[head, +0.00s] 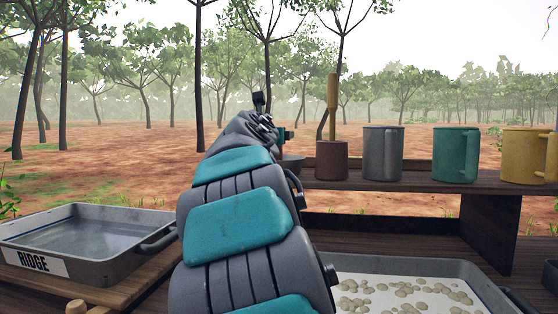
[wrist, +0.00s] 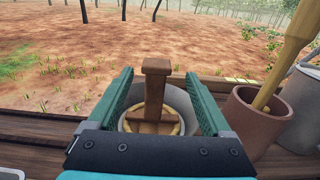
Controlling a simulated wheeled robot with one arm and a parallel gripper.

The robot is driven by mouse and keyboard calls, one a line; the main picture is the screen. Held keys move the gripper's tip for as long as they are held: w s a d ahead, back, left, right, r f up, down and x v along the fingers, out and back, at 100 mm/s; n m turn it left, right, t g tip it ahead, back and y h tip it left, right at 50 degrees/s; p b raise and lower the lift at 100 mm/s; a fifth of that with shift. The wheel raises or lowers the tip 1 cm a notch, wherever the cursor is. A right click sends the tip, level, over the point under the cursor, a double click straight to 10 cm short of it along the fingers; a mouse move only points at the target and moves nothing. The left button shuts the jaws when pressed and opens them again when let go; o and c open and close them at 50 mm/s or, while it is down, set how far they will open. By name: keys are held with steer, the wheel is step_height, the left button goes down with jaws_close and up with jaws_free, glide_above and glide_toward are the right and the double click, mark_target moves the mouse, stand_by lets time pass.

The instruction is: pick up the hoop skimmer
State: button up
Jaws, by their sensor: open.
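In the wrist view, what looks like the hoop skimmer, a wooden piece with an upright brown handle (wrist: 156,92) and a pale ring low around its base, stands in a round grey bowl (wrist: 181,99). My gripper (wrist: 160,76) is open, with one teal finger on each side of the handle and visible gaps between. The handle is not gripped. My gripper's body hides the near part of the bowl. In the head view my arm covers most of this spot; only an edge of the grey bowl (head: 292,164) shows, and the skimmer cannot be made out.
A brown pot (head: 331,162) with a wooden-handled tool stands right of the bowl on the shelf. Grey (head: 383,153), teal (head: 455,155) and yellow (head: 524,155) mugs follow.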

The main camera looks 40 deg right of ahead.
steer(key=shift+x, duration=1.2)
steer(key=shift+w+d+r, duration=0.25)
steer(key=shift+w+d, duration=0.25)
steer(key=shift+w, duration=0.2)
steer(key=x, duration=0.3)
steer(key=shift+w+d+r+p, duration=0.1)
steer(key=shift+w+p, duration=0.05)
steer(key=shift+p, duration=0.25)
jaws_close()
